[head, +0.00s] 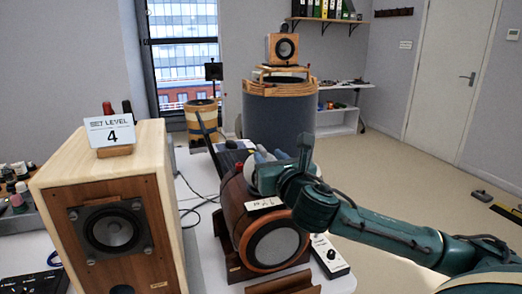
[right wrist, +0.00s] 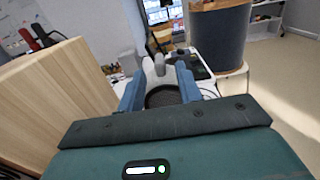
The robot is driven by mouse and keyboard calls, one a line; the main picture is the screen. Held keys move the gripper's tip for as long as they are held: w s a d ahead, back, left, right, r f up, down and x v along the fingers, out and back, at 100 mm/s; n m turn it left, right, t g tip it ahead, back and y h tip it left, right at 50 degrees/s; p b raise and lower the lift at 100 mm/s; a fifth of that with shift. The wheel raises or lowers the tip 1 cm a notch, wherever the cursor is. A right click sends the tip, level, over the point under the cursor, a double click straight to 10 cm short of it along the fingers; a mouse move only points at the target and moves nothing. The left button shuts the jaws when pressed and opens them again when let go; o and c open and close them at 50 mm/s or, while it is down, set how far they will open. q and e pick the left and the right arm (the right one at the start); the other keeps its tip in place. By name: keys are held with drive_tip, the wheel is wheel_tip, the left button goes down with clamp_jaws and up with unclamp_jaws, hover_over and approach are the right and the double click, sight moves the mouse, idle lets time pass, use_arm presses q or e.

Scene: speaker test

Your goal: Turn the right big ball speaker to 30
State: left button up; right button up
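A red-brown barrel-shaped speaker (head: 236,214) with a round grey front grille stands mid-table in the head view, a white label card (head: 263,203) on it. A small control box (head: 331,256) with a dark knob sits at its right. Which speaker the task calls the right big ball speaker is unclear. My right gripper (head: 268,157) is just above and behind the barrel speaker. In the right wrist view its blue fingers (right wrist: 160,88) stand apart, with a dark round surface (right wrist: 163,97) between them. Contact is unclear. My left gripper is out of view.
A large wooden box speaker (head: 160,200) stands at left, carrying a sign (head: 110,130) reading "SET LEVEL 4". A smaller wooden speaker (head: 282,48) stands on a dark drum (head: 279,108) behind. Cables lie between the front speakers. The floor at right is mostly clear.

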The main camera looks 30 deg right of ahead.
sight(265, 153)
drive_tip(key=shift+x, duration=2.75)
drive_tip(key=shift+c, duration=0.5)
clamp_jaws()
